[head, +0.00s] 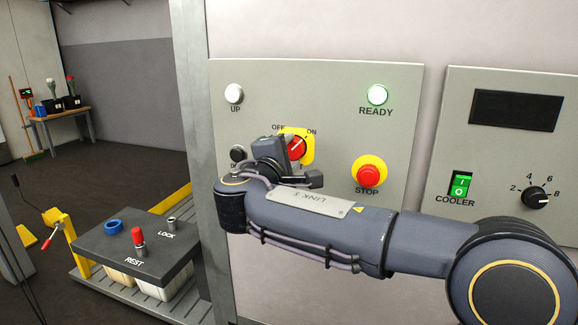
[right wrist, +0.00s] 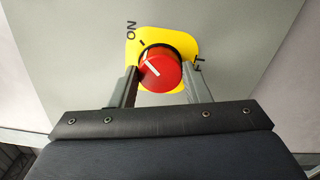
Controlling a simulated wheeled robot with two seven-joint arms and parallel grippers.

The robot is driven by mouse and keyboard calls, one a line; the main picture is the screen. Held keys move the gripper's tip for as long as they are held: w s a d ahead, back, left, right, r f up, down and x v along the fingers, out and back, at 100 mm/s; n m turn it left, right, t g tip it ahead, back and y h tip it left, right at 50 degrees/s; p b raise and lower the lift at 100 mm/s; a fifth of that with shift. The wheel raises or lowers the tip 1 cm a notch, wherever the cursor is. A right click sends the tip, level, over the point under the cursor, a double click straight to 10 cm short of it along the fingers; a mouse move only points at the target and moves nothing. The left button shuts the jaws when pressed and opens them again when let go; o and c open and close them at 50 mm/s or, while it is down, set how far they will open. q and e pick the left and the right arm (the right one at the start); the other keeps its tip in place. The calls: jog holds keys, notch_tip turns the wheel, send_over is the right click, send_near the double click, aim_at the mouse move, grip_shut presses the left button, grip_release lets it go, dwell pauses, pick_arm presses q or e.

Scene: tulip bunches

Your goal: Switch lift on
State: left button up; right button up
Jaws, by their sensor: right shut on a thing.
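The red lift switch knob (head: 297,147) sits on a yellow plate on the grey wall panel (head: 330,90), between the OFF and ON marks. Its white pointer line slants up and right, towards ON. My right gripper (head: 292,160) is at the knob and partly covers the plate and the label below. In the right wrist view, the two fingers of the right gripper (right wrist: 159,70) are shut on the sides of the red knob (right wrist: 160,72). There the white line points up and left, on the ON side. My left gripper is not in view.
The panel also has a lit green READY lamp (head: 377,95), a white UP button (head: 234,94), a black button (head: 238,154) and a red STOP button (head: 368,175). A cooler panel (head: 510,150) is at right. A dark-topped stand (head: 110,240) is at lower left.

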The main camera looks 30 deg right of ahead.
jog(key=shift+f+m, duration=0.1)
jog(key=shift+m, duration=0.2)
dwell(0.4)
jog(key=o, duration=1)
jog(key=v, duration=0.7)
jog(key=shift+s+a, duration=0.25)
jog(key=shift+s, duration=0.05)
